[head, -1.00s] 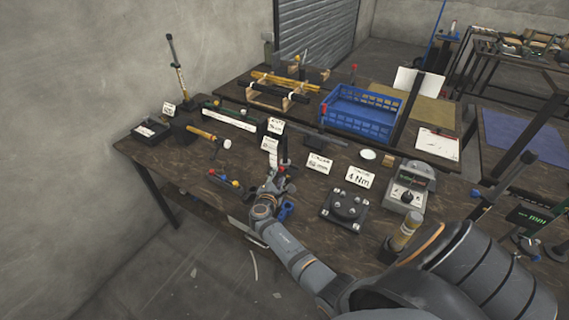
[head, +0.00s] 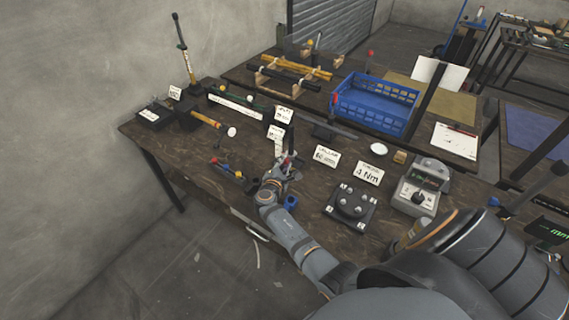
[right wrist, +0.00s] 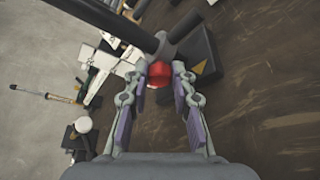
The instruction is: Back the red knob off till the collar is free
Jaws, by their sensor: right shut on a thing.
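The red knob (right wrist: 159,73) shows between the fingertips of my right gripper (right wrist: 160,76) in the right wrist view. The gripper is shut on it. The knob sits at the side of a dark metal collar (right wrist: 165,46) on a dark rod, above a black base (right wrist: 201,54) with a yellow triangle label. In the head view my right gripper (head: 280,174) is at the press near the bench's front edge, and my arm and gripper largely hide the knob there. Whether the collar is loose on the rod cannot be told. My left gripper is not in view.
The wooden bench (head: 310,206) carries a "4 Nm" card (head: 368,173), a black plate with studs (head: 351,204) and a grey meter (head: 420,187) to the right. A blue crate (head: 372,106) stands behind. Small coloured-tipped tools (head: 227,171) lie left of the gripper.

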